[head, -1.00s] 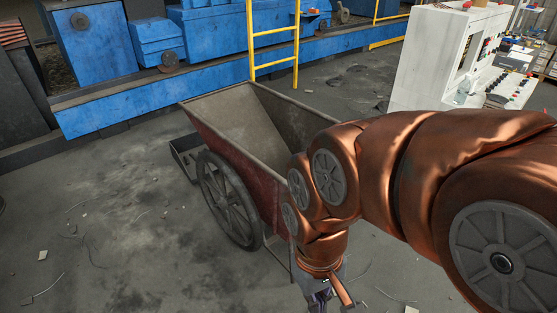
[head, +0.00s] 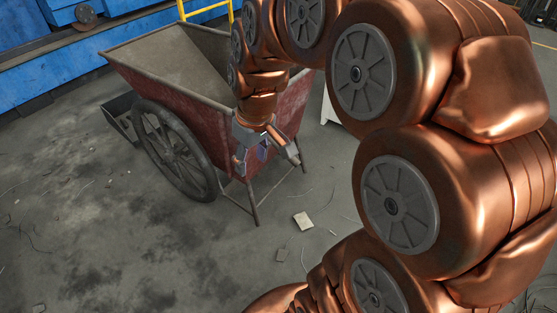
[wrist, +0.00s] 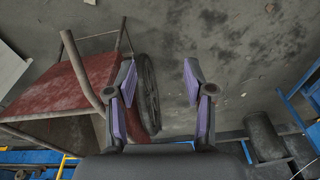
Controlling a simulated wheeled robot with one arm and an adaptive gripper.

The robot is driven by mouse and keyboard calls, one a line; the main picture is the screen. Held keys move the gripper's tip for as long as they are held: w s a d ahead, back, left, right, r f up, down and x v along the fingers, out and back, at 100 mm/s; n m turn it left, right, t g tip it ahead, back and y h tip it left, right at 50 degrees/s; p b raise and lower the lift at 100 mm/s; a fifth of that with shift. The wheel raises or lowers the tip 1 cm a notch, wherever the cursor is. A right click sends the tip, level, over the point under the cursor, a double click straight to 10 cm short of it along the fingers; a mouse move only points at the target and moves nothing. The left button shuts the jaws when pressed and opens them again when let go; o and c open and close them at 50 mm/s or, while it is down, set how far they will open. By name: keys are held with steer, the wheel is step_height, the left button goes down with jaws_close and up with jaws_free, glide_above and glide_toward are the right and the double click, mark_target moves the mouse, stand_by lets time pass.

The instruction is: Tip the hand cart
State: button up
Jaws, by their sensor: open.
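The hand cart (head: 205,95) stands upright in the head view, left of my arm, with a dark red body, an empty grey inside, a spoked wheel (head: 172,150) and thin metal legs. My gripper (head: 267,158) hangs in front of the cart's near end and hides part of it. In the wrist view the red cart body (wrist: 55,92) is on the left, with its wheel (wrist: 148,95) behind the left finger. I cannot tell whether a finger touches the cart.
Blue machinery (head: 50,65) and a yellow ladder (head: 203,10) stand behind the cart. A pale scrap (head: 303,220) and other small debris lie on the grey floor. The floor at the lower left is largely clear.

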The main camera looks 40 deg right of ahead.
steer(key=w+d+f+t+b, duration=0.1)
steer(key=w+d+f+b, duration=0.3)
steer(key=d, duration=0.2)
steer(key=w+d+f+t+h+b, duration=0.1)
steer(key=w+d+f+b, duration=0.4)
steer(key=d, duration=0.2)
steer(key=w+d+f+n+t+b, duration=0.1)
steer(key=w+d+f+b, duration=0.3)
steer(key=d, duration=0.2)
steer(key=shift+w+d+f+h+b, duration=0.25)
steer(key=shift+d+f+h+b, duration=0.05)
steer(key=shift+d+b, duration=0.1)
steer(key=shift+b+x, duration=0.5)
steer(key=shift+x, duration=3.25)
steer(key=shift+a, duration=0.1)
steer(key=shift+c, duration=0.5)
jaws_close()
